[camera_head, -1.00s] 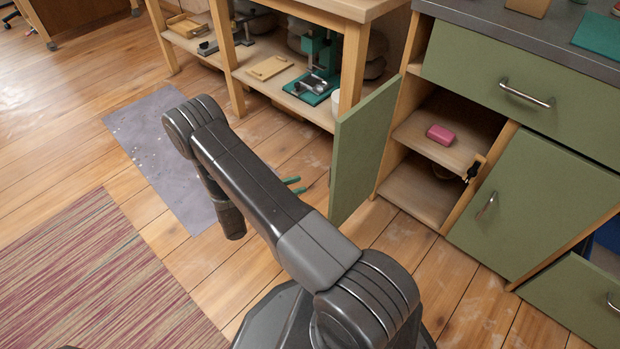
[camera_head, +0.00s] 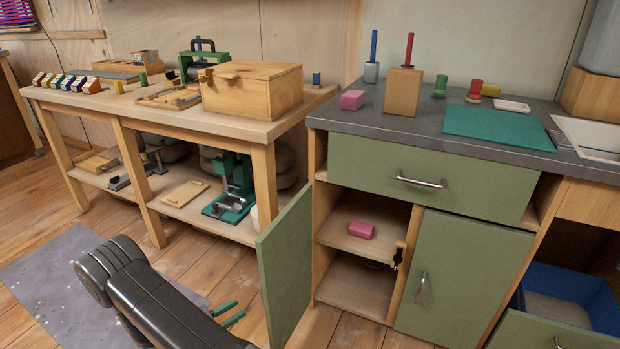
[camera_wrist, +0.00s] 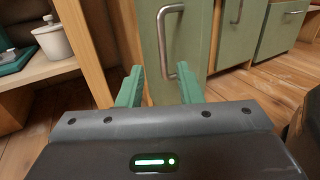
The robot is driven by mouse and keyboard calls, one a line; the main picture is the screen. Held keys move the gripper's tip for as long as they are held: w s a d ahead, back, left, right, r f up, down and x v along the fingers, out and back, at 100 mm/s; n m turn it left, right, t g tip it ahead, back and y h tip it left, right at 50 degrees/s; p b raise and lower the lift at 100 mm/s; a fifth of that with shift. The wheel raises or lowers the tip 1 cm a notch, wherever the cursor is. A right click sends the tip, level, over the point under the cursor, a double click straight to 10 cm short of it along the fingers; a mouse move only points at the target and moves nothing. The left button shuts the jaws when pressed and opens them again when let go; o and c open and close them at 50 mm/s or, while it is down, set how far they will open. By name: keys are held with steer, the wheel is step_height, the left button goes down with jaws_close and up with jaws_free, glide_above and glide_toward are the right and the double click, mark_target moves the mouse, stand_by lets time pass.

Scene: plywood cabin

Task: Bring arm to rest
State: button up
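My gripper shows in the wrist view (camera_wrist: 160,88) with its two green fingers apart and nothing between them. Beyond the fingers stands a green cabinet door (camera_wrist: 178,45) with a metal bar handle (camera_wrist: 168,40). In the head view my gripper's green fingertips (camera_head: 226,314) show low down, just left of the open cabinet door (camera_head: 287,265). Most of the gripper is hidden behind my dark arm there. I cannot tell whether a finger touches the door.
A pink block (camera_head: 361,229) lies on the open cabinet's shelf. A wooden workbench (camera_head: 200,115) stands at the left, with a green press (camera_head: 233,180) on its lower shelf. A blue bin (camera_head: 570,290) is at the right. A grey mat (camera_head: 50,280) covers floor at the left.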

steer(key=b+x, duration=0.2)
steer(key=x, duration=0.7)
steer(key=shift+w, duration=0.1)
